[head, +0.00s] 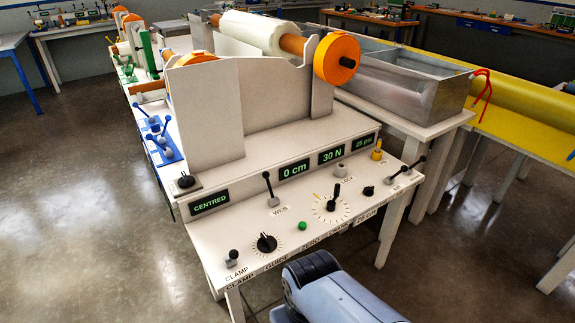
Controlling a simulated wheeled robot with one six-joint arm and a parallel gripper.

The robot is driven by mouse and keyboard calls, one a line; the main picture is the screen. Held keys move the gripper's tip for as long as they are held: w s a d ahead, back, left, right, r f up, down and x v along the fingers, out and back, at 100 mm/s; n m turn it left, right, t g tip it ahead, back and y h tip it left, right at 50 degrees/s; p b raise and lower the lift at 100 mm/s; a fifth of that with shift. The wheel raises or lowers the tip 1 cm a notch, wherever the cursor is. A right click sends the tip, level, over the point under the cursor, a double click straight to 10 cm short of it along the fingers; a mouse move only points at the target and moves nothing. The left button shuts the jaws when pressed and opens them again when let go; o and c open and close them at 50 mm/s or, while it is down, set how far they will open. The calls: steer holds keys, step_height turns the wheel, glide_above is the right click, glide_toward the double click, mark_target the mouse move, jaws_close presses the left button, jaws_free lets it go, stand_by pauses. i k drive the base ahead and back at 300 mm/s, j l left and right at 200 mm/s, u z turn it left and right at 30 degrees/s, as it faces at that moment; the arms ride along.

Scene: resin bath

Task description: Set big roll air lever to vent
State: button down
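A white machine bench (222,262) carries a big white roll (250,32) on an orange core between upright plates. Several black-knobbed levers stand on it. One lever (269,187) rises above the "WEB" label. Another lever (415,166) leans up to the right at the right corner. A pair of small levers stands on a blue plate (165,150) on the left side. I cannot read which lever is the big roll air lever or where its vent position is. A blue-grey part of my arm shows at the bottom; my gripper is out of view.
Green displays (293,169) read "0 cm", "30 N" and "CENTRED". A metal tank (410,88) and yellow sheet (510,118) stand behind right. Floor at left is clear.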

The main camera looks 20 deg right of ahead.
mark_target(404, 168)
steer(key=z, duration=1.55)
steer(key=i, duration=0.5)
steer(key=i+l, duration=0.15)
steer(key=i, duration=0.35)
